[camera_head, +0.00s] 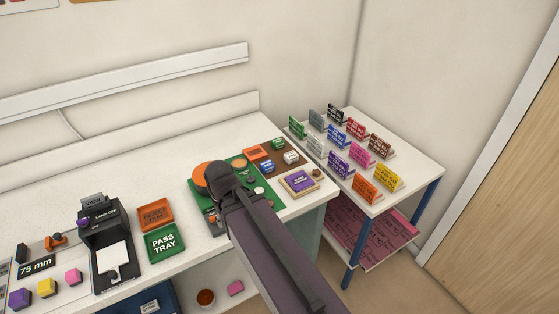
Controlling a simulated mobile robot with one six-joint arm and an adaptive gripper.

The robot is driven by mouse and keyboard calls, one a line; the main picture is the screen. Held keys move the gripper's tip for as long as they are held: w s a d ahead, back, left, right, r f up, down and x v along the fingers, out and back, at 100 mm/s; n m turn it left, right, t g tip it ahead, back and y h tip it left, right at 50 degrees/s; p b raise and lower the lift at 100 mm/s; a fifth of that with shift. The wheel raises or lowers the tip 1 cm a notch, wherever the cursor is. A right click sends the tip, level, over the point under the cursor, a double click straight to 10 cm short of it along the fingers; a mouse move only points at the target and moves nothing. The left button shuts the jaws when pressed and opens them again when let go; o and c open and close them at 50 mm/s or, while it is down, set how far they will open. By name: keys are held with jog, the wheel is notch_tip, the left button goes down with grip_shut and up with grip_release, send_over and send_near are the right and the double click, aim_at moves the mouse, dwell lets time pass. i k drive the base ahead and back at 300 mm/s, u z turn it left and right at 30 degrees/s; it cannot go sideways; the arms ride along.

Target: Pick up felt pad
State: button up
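I cannot tell for certain which thing is the felt pad. A small purple piece with pale lettering (301,183) lies in a pale wooden-framed tray (288,193) at the right end of the white bench. A flat pink block (235,288) lies on the shelf below the bench. My dark arm reaches from the bottom of the picture over the green mat (239,163) and hides part of it. My gripper is not visible, hidden behind the arm's end, so its fingers and anything in them cannot be seen.
A green pass tray (166,243), an orange tray (155,215) and a black device (104,250) stand left of my arm. Coloured blocks (47,287) sit at far left. A side table (405,206) at right holds several coloured signs. The bench's back left is clear.

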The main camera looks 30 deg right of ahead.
aim_at(291, 157)
jog(key=u, duration=0.3)
jog(key=k, duration=0.95)
jog(key=z, duration=0.85)
jog(key=i, duration=1)
jog(key=z, duration=0.05)
